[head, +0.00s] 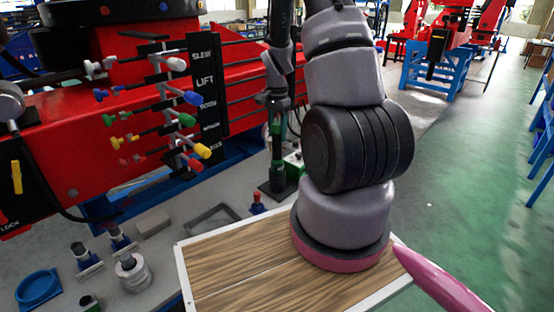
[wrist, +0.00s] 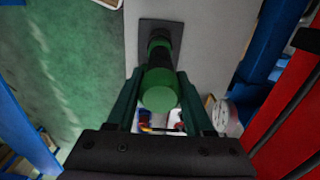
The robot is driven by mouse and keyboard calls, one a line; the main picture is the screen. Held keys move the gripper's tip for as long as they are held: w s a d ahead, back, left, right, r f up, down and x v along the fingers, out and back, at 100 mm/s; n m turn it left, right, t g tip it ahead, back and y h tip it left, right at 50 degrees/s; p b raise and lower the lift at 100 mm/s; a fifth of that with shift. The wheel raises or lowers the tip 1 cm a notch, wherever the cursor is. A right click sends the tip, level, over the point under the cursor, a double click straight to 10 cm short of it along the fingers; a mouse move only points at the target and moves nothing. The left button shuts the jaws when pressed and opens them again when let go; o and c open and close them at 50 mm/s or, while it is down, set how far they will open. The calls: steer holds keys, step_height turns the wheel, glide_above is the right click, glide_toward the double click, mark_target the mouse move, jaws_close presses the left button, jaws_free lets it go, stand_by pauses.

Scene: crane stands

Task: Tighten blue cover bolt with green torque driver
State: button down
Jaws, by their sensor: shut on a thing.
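The green torque driver (wrist: 158,92) is upright between the fingers of my gripper (wrist: 157,100), which is shut on its round green handle. In the head view, the driver (head: 278,158) lines up with a black stand with a square base (head: 276,189); I cannot tell whether it is seated. My gripper (head: 277,112) shows there at its upper end, partly hidden by the arm. A small blue bolt head (head: 163,6) on the black round cover (head: 125,14) at the top left appears to be the blue cover bolt, well away from my gripper.
Coloured lever knobs (head: 193,98) stick out of the red crane body (head: 60,125), left of the driver. Green floor (head: 450,170) is clear at right.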

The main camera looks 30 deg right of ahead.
steer(key=shift+r, duration=5.3)
